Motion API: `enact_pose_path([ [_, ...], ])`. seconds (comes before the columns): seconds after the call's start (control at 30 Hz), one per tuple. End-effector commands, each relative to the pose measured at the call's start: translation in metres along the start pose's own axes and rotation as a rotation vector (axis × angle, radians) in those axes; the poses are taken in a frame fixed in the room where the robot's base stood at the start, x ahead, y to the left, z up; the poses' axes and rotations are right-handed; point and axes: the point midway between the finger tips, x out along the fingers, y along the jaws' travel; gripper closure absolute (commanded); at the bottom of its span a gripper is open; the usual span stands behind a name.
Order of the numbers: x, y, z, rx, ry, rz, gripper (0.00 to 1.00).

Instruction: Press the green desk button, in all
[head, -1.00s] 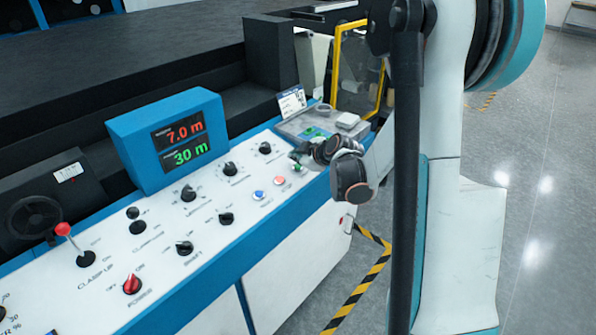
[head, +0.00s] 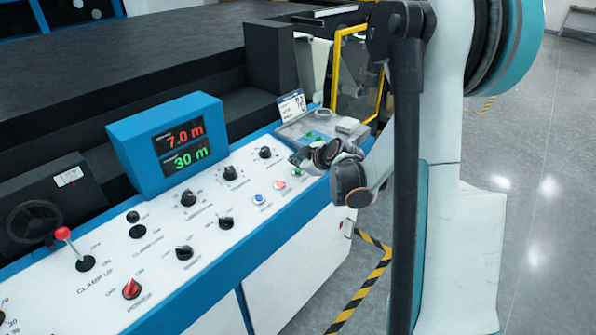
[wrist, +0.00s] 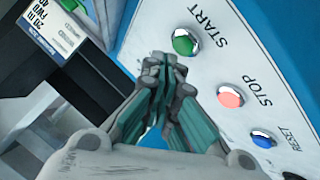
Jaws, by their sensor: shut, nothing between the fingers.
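The green button (wrist: 184,43), in a metal ring and labelled START, is on the sloped white desk panel in the wrist view. In the head view the green button (head: 297,172) shows just below my gripper (head: 298,158). In the wrist view my gripper (wrist: 164,62) is shut and empty, its tips beside the button on the picture's left. I cannot tell whether the tips touch the panel; in this view they do not cover the button.
A salmon STOP button (wrist: 230,97) and a blue RESET button (wrist: 263,138) sit in line with the green one. Black knobs (head: 265,153) stand on the panel. A grey tray (head: 290,131) with small green items and a yellow-framed guard (head: 336,75) are behind.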

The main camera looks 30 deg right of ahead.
Motion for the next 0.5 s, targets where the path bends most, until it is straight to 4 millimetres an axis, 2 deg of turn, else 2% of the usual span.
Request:
enact_pose_path([
  [0.5, 0.0045, -0.0035, 0.0035, 0.000, 0.000, 0.000, 1.00],
])
